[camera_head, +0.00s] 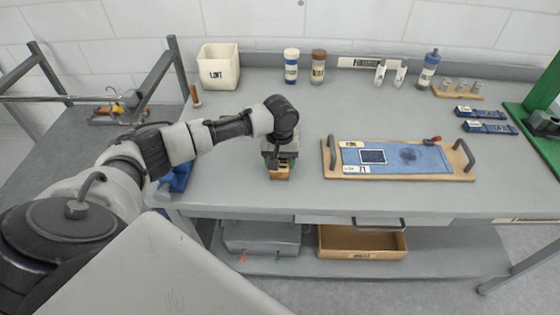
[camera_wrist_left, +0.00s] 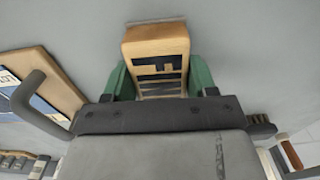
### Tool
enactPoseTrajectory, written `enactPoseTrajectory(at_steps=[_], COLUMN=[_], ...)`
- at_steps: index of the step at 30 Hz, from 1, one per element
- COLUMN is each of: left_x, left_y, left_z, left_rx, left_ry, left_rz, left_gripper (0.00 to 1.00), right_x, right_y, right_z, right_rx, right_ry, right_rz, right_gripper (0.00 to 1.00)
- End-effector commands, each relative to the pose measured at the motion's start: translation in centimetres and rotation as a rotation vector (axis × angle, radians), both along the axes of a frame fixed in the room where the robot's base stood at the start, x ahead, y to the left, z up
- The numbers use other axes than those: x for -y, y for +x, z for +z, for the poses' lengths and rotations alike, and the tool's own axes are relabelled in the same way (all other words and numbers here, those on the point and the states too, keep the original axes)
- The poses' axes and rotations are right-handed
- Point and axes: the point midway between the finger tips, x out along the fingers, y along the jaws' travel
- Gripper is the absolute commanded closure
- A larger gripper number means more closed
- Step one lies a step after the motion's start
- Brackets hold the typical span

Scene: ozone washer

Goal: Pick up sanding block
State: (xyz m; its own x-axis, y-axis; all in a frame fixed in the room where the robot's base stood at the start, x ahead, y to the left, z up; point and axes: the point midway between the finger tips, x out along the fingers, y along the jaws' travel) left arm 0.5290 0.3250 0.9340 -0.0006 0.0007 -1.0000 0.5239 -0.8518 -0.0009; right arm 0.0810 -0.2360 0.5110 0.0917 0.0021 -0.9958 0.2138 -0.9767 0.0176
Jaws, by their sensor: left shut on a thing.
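The sanding block (camera_head: 279,174) is a small tan block with a dark marking, at the front middle of the grey bench. In the left wrist view the sanding block (camera_wrist_left: 155,50) sits between green fingers, its dark marking facing the camera. My left gripper (camera_head: 278,163) reaches down from above and is shut on the block; it also shows in the left wrist view (camera_wrist_left: 160,78). I cannot tell whether the block touches the bench. The block's lower part and sides are partly hidden by the fingers. My right gripper is not in view.
A wooden tray (camera_head: 328,160) with handles and a blue sheet lies to the right of the block. A white bin (camera_head: 219,68), jars (camera_head: 291,66) and bottles (camera_head: 428,70) stand at the back. A blue object (camera_head: 177,178) lies left. Bench is clear between block and jars.

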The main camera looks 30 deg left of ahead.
Motion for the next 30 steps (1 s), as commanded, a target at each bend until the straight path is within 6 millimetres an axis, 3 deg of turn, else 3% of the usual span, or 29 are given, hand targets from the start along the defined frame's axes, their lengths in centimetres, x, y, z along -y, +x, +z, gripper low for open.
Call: enactPoseTrajectory(at_steps=[5,9,21,30], left_x=[0.0,0.0,8.4,11.0], left_y=[0.1,0.2,-2.6,-3.5], left_z=[1.4,3.9,9.0,10.8], left_rx=[0.004,0.006,0.003,0.001], left_ry=[-0.001,-0.001,-0.004,-0.002], left_rz=[0.001,0.001,-0.005,0.0], left_gripper=[0.69,0.69,0.69,0.69], right_x=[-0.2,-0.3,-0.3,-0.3], right_y=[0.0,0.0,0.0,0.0], right_z=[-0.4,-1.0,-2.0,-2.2], right_rx=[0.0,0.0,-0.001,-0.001], right_ry=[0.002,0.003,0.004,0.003], right_rz=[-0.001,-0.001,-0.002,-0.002], right_gripper=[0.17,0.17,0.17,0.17])
